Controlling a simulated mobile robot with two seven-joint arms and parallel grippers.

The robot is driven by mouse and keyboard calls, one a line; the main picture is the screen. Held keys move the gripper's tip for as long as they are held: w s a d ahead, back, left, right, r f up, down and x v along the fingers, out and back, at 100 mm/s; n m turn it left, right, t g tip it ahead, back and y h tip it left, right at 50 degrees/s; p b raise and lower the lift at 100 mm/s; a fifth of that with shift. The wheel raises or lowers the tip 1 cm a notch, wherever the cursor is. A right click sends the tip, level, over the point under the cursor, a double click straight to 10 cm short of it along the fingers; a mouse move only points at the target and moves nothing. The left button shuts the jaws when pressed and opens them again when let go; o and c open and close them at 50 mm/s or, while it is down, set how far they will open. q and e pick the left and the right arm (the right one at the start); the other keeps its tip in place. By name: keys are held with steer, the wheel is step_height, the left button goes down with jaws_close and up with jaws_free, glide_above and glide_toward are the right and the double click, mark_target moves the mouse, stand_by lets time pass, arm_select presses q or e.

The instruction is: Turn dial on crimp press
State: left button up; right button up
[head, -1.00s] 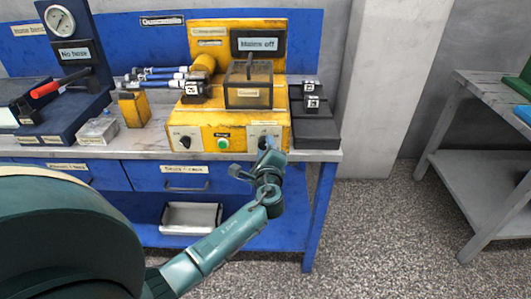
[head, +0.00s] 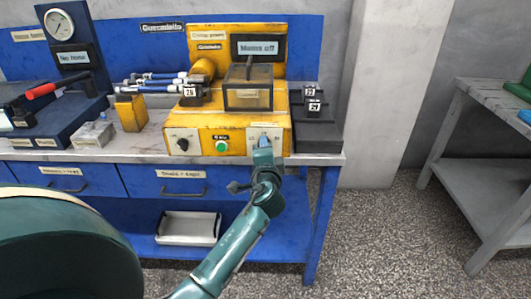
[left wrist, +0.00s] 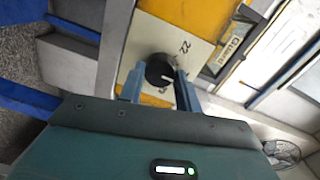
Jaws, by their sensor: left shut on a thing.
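The yellow crimp press (head: 237,112) stands on the blue workbench, its display reading "Mains off". Its front has a dial on a pale plate at left (head: 182,142), a green button (head: 222,146) in the middle, and a right dial plate (head: 277,134). My left gripper (head: 264,146) is at the right plate and hides most of its dial. In the left wrist view, my left gripper (left wrist: 160,80) is shut on the black dial (left wrist: 160,71), a finger on each side. A white mark shows on the dial, with "22" printed on the plate. My right gripper is not in view.
Blue-and-white hoses (head: 155,82) and a small yellow block (head: 131,112) are at left. A metal tray (head: 188,228) sits on the lower shelf. A grey table (head: 490,105) stands at right.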

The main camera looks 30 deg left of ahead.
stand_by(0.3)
arm_select(q)
steer(key=o, duration=1)
steer(key=shift+c, duration=0.2)
steer(key=shift+s, duration=0.1)
